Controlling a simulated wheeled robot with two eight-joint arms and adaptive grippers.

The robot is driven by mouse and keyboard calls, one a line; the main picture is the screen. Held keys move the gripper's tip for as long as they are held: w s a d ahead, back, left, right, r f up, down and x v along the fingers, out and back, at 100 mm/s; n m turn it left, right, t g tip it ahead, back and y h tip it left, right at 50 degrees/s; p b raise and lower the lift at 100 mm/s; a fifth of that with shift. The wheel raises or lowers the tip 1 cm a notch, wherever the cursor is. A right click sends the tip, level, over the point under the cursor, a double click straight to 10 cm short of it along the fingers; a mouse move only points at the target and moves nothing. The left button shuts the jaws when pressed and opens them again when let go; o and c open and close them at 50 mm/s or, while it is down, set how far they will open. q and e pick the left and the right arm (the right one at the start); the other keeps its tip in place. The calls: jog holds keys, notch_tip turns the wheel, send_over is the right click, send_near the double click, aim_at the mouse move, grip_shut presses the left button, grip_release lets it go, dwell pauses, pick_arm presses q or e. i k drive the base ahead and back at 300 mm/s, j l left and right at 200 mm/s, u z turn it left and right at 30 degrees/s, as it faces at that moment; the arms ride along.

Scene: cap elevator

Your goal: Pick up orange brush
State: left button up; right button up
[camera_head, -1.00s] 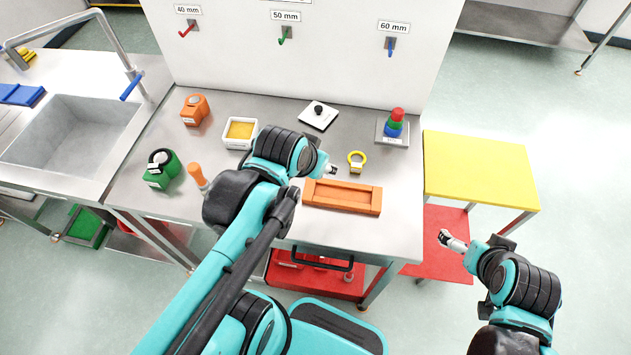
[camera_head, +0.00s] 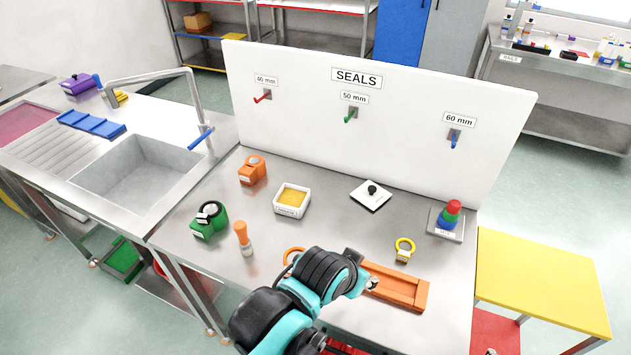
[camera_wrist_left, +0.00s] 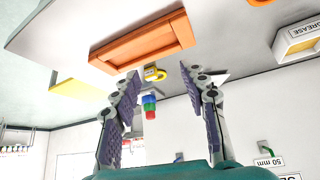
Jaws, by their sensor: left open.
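The orange brush (camera_head: 241,234) stands upright on the steel table in the head view, orange handle up and pale bristles down. It is near the table's left front part, just right of the green container. My left gripper (camera_head: 373,284) is well to the right of the brush, over the orange tray, with my arm crossing the table's front. In the left wrist view the left gripper (camera_wrist_left: 163,85) is open, with nothing between its fingers. I cannot make out the brush there. Only a tip of my right gripper (camera_head: 490,351) shows at the bottom edge.
A green container (camera_head: 209,220) is beside the brush, with an orange container (camera_head: 252,170) and a grease box (camera_head: 291,200) behind. The orange tray (camera_head: 420,297), yellow ring (camera_head: 404,250) and stacked rings (camera_head: 448,216) are at right. An orange ring (camera_head: 292,256) lies between brush and arm.

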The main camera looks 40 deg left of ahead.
aim_at(239, 226)
jog(key=l+u, duration=0.2)
jog(key=u, duration=1.8)
jog(key=k+j, duration=0.05)
jog(key=j, duration=0.05)
